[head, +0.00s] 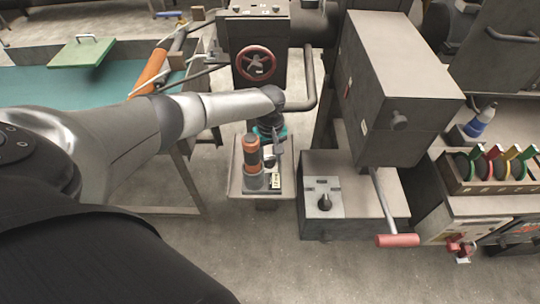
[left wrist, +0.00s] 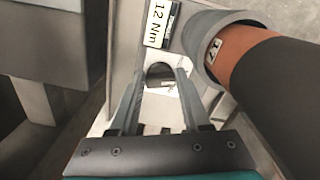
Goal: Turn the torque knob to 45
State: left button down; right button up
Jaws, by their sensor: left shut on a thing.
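My left gripper (head: 271,157) reaches down onto a small grey stand (head: 236,184). In the left wrist view my left gripper (left wrist: 161,80) has its two fingers on either side of a small dark-and-pale part (left wrist: 158,72), and it is shut on that part. I cannot tell whether this is the torque knob; no scale or 45 mark is readable. Right beside it is a label (left wrist: 157,22) reading "12 Nm". An orange and black cylinder tool (head: 252,152) stands upright in a grey ring next to the gripper. A black knob (head: 324,202) sits on a pale panel to the right, apart from the gripper.
A dark machine with a red handwheel (head: 255,63) stands behind the stand. A large grey box (head: 400,75) and a red-handled lever (head: 397,240) are at the right. The floor in front is clear.

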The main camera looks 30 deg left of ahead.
aim_at(269, 160)
pick_arm(q)
jog(key=shift+d+r+m+p, duration=0.1)
jog(key=shift+r+m+p, duration=0.1)
jog(key=shift+m+p, duration=0.4)
jog(key=shift+f+p, duration=0.1)
jog(key=shift+p, duration=0.25)
jog(key=shift+m, duration=1.5)
jog(key=shift+a+f, duration=0.1)
jog(key=shift+a, duration=0.1)
jog(key=shift+c, duration=1.8)
grip_release()
notch_tip(269, 160, up, 15)
jog(key=p, duration=0.4)
